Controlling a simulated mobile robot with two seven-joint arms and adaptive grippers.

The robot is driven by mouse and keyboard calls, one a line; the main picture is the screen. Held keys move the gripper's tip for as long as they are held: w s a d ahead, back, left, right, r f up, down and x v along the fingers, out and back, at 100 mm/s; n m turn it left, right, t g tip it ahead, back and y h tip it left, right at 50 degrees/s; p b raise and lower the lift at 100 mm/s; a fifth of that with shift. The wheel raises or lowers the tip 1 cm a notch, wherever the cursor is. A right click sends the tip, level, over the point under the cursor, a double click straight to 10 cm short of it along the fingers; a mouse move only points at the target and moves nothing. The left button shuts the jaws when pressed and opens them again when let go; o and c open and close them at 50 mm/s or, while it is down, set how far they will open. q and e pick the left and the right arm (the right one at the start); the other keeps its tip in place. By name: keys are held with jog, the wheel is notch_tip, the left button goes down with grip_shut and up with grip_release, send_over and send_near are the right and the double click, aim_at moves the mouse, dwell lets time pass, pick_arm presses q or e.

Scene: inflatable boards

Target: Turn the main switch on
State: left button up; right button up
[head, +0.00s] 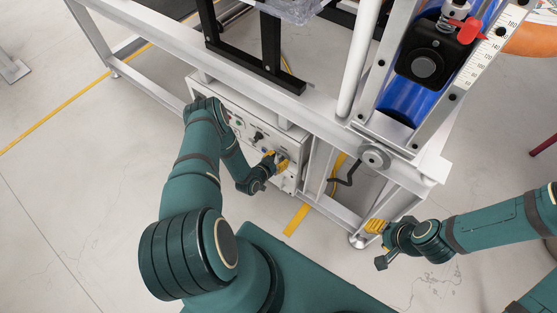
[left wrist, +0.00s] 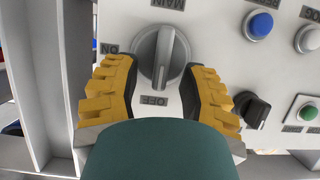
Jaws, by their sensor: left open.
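The main switch is a round grey knob (left wrist: 163,57) on a white control panel (left wrist: 228,68), seen upside down in the left wrist view. Its raised grip stands vertical, in line with the OFF label (left wrist: 155,100); the ON label (left wrist: 109,48) is at the left. My left gripper (left wrist: 162,72) is open, with one yellow finger on each side of the knob and gaps between. In the head view, my left gripper (head: 270,163) is at the panel's right end and mostly hides the switch. My right gripper (head: 377,227) is off to the right, away from the panel; its opening is unclear.
Beside the switch are a black selector (left wrist: 254,111), a blue button (left wrist: 260,25), a green button (left wrist: 308,112) and white buttons. The control box (head: 240,115) sits within a white metal frame (head: 235,83). A black cable (head: 347,178) hangs right of it. Open floor lies at left.

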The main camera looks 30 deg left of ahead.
pick_arm(q)
jog(key=shift+w, duration=0.1)
grip_shut()
jog(key=shift+d+m, duration=0.1)
jog(key=shift+m, duration=0.2)
jog(key=shift+d+m+y+p, duration=0.25)
jog(key=shift+m+y+p, duration=0.1)
jog(key=shift+m+y, duration=0.55)
jog(key=m, duration=0.1)
jog(key=m+y, duration=0.2)
jog(key=m, duration=0.1)
jog(key=shift+d+f+t, duration=0.3)
jog(key=shift+d+t, duration=0.05)
jog(key=shift+t, duration=0.05)
jog(key=shift+d+f+m+t+y+b, duration=0.15)
jog(key=shift+m+t+y, duration=0.3)
jog(key=shift+m, duration=0.75)
jog(key=shift+f+m+t+y+b, duration=0.15)
jog(key=shift+m+t+y, duration=0.35)
jog(key=shift+m, duration=0.7)
jog(key=shift+d+f+m+t+y+b, duration=0.1)
jog(key=shift+f+m+t+y, duration=0.25)
jog(key=shift+m, duration=0.85)
jog(key=shift+a+r, duration=0.1)
